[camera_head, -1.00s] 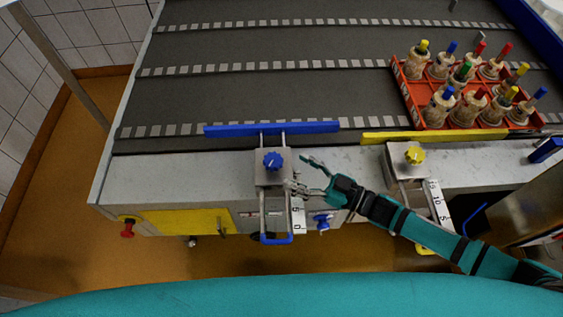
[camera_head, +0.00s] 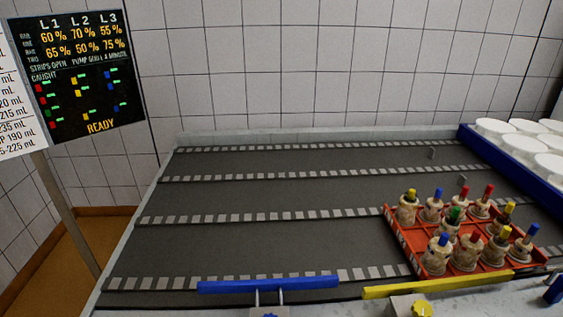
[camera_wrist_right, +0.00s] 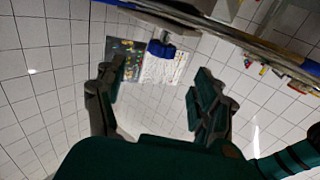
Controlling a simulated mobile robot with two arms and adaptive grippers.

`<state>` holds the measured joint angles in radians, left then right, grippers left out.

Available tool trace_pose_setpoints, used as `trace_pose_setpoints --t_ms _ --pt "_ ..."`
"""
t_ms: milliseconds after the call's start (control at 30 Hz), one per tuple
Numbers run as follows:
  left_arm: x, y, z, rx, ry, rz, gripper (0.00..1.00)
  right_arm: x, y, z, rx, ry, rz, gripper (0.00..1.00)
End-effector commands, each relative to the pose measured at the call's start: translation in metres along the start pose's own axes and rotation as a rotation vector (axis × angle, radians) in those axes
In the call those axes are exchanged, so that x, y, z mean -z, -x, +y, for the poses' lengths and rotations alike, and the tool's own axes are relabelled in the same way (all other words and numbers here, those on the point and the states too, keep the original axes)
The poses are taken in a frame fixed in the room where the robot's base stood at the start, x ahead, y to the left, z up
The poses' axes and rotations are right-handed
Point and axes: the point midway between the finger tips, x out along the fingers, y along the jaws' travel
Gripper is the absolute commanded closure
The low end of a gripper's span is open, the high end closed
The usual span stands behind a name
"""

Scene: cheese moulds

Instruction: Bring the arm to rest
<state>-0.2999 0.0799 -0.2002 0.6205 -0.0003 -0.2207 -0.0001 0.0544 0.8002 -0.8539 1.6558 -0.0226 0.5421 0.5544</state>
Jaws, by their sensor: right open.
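My right gripper (camera_wrist_right: 160,100) shows in the right wrist view, its two dark green fingers spread wide apart with nothing between them. No part of my arms shows in the head view now. My left gripper is in neither current view.
In the head view a red crate (camera_head: 397,236) of moulds with coloured plugs stands at the right of the grey table (camera_head: 250,250). A blue bar (camera_head: 268,285) and a yellow bar (camera_head: 437,284) lie along the front edge. A lit board (camera_head: 85,75) reads READY.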

Motion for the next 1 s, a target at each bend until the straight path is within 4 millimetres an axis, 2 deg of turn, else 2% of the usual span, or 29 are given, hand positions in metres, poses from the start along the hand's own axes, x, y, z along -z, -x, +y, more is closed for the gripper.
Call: trace_pose_setpoints --t_ms 200,267,367,467,667,800,1000 --pt "0.000 0.000 0.001 -0.001 0.000 0.001 0.30 0.004 -0.032 -0.002 -0.200 -0.016 -0.103 0.30" --pt "0.001 0.000 0.001 -0.001 0.000 0.001 0.30 0.005 -0.036 0.001 -0.284 -0.028 -0.164 0.30" --pt "0.001 0.000 0.001 -0.001 0.000 0.001 0.30 0.003 -0.031 0.006 -0.407 -0.058 -0.282 0.30" --pt "0.001 0.000 0.001 -0.001 0.001 0.001 0.30 0.000 -0.015 0.008 -0.512 -0.103 -0.411 0.30" --pt "0.001 0.000 0.001 -0.001 0.001 0.001 0.30 -0.011 0.041 -0.002 -0.665 -0.224 -0.692 0.30" --pt "0.001 0.000 0.001 -0.001 0.001 0.001 0.30 -0.016 0.078 -0.017 -0.714 -0.302 -0.844 0.30" --pt "0.001 0.000 0.001 -0.001 0.001 0.001 0.30 -0.019 0.123 -0.042 -0.746 -0.403 -1.016 0.30"
